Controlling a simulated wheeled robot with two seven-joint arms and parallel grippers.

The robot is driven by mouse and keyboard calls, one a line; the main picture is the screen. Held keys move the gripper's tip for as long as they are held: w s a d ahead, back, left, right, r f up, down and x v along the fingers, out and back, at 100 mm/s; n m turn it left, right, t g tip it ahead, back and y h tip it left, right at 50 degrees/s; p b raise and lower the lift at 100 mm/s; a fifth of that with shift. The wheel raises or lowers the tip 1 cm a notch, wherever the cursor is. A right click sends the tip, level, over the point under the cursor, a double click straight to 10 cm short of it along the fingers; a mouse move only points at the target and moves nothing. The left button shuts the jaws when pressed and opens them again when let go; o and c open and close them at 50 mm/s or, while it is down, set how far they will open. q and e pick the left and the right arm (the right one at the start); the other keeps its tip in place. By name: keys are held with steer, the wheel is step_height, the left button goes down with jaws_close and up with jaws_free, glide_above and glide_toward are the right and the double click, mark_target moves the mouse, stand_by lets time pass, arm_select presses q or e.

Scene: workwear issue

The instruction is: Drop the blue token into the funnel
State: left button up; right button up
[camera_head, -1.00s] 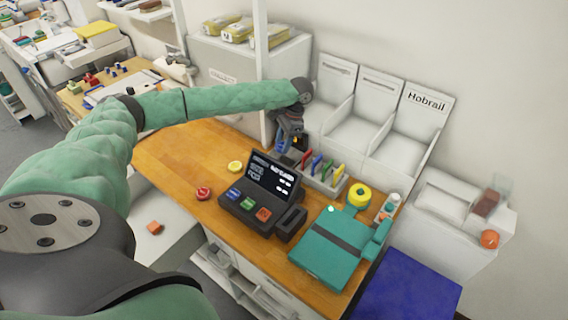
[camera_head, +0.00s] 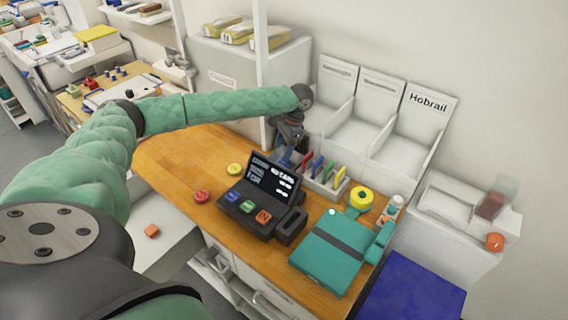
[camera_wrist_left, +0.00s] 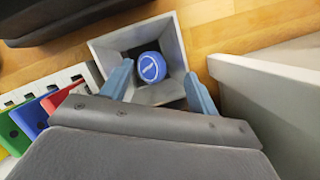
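The blue token (camera_wrist_left: 151,67) shows in the left wrist view as a round blue piece with printing on its face. It sits inside the opening of the grey square funnel (camera_wrist_left: 108,46), below my fingertips. My left gripper (camera_wrist_left: 158,80) is open, one finger on each side, with visible gaps between the fingers and the token. In the head view my left gripper (camera_head: 287,156) points down behind the dark card terminal; the funnel and token are not clearly visible there. My right gripper is in neither view.
Coloured cards stand in a rack (camera_head: 322,178) beside the left gripper. The black terminal (camera_head: 262,198) stands in front, with a red token (camera_head: 201,196) and a yellow token (camera_head: 234,169) to its left. A teal folded garment (camera_head: 329,254) lies to the right. Pale bins (camera_head: 345,133) stand behind.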

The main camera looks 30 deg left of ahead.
arm_select(q)
steer(key=shift+o, duration=0.3)
steer(key=shift+r, duration=0.2)
steer(key=b+v, duration=0.3)
steer(key=v, duration=0.4)
steer(key=shift+r, duration=0.2)
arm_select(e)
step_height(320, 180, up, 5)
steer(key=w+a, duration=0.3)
arm_select(q)
steer(key=shift+w, duration=0.1)
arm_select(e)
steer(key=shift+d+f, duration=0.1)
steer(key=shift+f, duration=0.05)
